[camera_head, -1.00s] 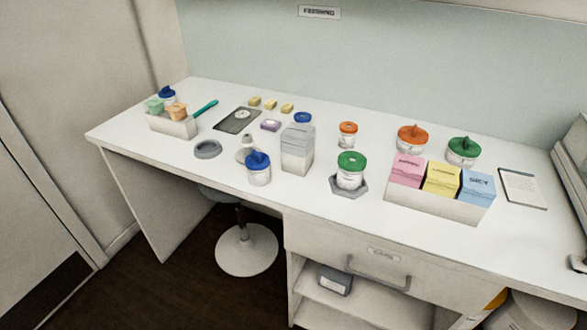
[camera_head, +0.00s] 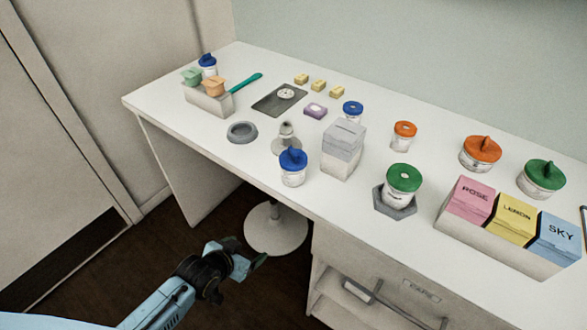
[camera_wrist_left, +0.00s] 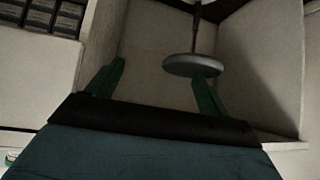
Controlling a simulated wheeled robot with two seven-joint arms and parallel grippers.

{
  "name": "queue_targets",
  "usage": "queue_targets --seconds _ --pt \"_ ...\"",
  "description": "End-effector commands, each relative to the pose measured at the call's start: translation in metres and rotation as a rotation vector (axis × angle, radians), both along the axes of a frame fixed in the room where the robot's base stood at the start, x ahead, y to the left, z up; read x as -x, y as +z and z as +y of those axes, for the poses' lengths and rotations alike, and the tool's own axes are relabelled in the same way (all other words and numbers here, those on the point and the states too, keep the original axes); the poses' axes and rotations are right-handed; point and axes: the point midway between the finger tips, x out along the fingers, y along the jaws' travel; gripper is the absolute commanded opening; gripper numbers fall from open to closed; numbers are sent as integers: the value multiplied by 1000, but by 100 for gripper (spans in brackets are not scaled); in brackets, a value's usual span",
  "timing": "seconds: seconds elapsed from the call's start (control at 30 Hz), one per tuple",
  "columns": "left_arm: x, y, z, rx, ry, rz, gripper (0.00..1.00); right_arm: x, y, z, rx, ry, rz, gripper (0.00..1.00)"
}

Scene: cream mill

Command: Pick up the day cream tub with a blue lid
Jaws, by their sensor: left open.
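Three tubs with blue lids show in the head view. One tub with a knobbed blue lid (camera_head: 292,168) stands upright near the desk's front edge. A smaller blue-lidded tub (camera_head: 352,112) stands partly hidden behind a grey-white box. A third blue-lidded tub (camera_head: 208,66) stands at the far left behind a small carton. Their labels are too small to read, so I cannot tell which is day cream. My left gripper (camera_head: 243,262) is low, in front of the desk and below its top, apart from all tubs. In the left wrist view its green fingers (camera_wrist_left: 155,88) are spread and empty.
The desk (camera_head: 160,110) also bears a grey-white box (camera_head: 343,150), a green-lidded tub (camera_head: 404,180), orange-lidded tubs, a grey ring (camera_head: 241,132) and a carton tray (camera_head: 500,240). A stool base (camera_head: 275,235) stands below. The desk's front edge lies above my left gripper.

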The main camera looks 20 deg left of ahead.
Motion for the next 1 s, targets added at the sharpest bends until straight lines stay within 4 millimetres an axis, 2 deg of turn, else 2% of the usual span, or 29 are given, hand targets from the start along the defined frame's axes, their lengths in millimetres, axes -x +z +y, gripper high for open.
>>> queue_targets --seconds 0.03,0.1,0.2,0.3,0.4,0.53,0.8,1.0 --pt "-16 41 -8 20 -21 -68 80 -4 2 0 0 0 -7 36" --pt "-29 88 -19 44 -47 -142 80 -13 3 0 0 1 -20 36" --pt "-38 145 -33 74 -85 -226 80 -27 5 1 -3 1 -43 36" --pt "-39 184 -43 95 -113 -283 80 -34 6 2 -5 1 -55 36" --pt "-38 206 -49 109 -130 -316 80 -34 7 2 -5 1 -55 36" --pt "-46 212 -54 116 -137 -331 80 -31 5 1 -4 1 -49 36" --pt "-91 191 -70 115 -137 -330 80 -20 -2 1 -3 0 -32 36" --pt "-108 184 -76 114 -137 -330 80 -20 -4 1 -3 0 -33 36"
